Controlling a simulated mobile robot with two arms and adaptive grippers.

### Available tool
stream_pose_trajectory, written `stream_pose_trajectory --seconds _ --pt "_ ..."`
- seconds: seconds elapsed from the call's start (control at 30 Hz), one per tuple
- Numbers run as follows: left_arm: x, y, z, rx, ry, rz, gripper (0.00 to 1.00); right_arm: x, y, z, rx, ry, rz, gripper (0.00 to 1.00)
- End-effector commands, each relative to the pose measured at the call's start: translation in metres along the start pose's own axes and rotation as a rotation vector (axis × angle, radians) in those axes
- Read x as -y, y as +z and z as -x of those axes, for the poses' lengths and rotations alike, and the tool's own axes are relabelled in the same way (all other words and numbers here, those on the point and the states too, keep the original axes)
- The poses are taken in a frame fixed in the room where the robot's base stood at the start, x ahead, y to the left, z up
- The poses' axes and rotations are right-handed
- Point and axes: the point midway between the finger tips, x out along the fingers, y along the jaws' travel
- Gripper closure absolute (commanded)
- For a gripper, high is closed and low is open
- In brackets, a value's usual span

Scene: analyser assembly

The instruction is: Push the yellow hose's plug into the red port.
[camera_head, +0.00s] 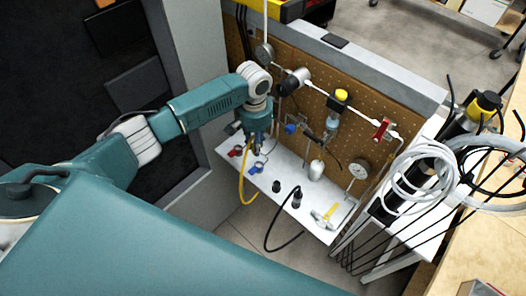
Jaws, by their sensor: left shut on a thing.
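My left gripper (257,148) points down over the left part of the white shelf (285,185), in front of the pegboard. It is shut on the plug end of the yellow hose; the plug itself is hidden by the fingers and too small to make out. The yellow hose (241,182) runs down from the gripper over the shelf's front edge and hangs there. A red port (236,152) sits on the shelf just left of the gripper. A blue port (257,167) sits just below the gripper in the picture. My right gripper is not in view.
A black hose (275,246) hangs off the shelf near a black fitting (296,198). A yellow-handled tool (328,213) lies at the shelf's right end. Coiled hoses hang at right.

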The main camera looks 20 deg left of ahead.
Motion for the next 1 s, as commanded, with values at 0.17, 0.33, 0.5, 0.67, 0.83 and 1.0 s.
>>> stream_pose_trajectory --seconds 0.17,0.33,0.5,0.67,0.83,1.0 --pt "0.019 -0.012 -0.001 -0.001 0.001 0.003 1.00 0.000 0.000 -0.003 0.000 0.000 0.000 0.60" --pt "0.037 -0.022 -0.005 -0.001 0.000 0.002 1.00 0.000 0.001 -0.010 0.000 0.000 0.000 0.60" --pt "0.054 -0.032 -0.011 -0.001 0.000 0.002 1.00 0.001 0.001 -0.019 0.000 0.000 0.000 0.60" --pt "0.070 -0.040 -0.016 -0.001 0.001 0.003 1.00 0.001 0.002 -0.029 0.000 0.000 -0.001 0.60" --pt "0.083 -0.048 -0.022 -0.002 0.000 0.001 1.00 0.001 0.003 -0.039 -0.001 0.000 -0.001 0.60" --pt "0.091 -0.052 -0.024 -0.001 0.001 0.000 1.00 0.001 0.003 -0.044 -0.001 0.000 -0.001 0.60"
